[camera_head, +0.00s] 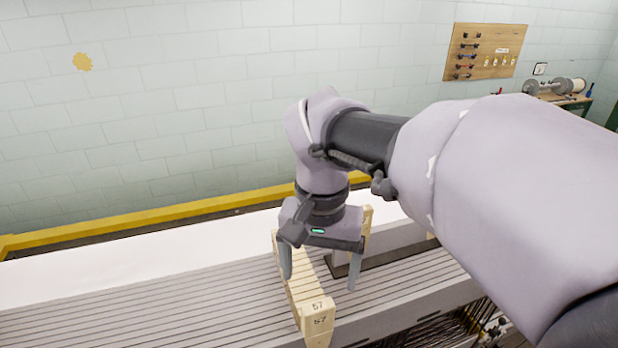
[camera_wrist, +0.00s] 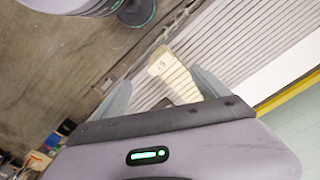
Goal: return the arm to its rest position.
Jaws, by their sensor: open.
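My gripper (camera_head: 320,276) hangs over the slatted grey loom bed in the camera_head view. Its two fingers are spread apart, one on each side of a pale wooden block (camera_head: 304,294) marked 57. The wrist view shows the open fingers (camera_wrist: 163,90) with the pale block (camera_wrist: 172,72) between and beyond them. I cannot tell whether either finger touches the block. My arm reaches in from the right and hides part of the bed and wall behind it.
The grooved loom bed (camera_head: 120,316) runs across the front, with a white strip (camera_head: 60,272) behind it. A yellow rail (camera_head: 180,210) runs along the tiled wall. A tool board (camera_head: 486,52) hangs at the back right, near a bench (camera_head: 575,100). Space above the bed's left is clear.

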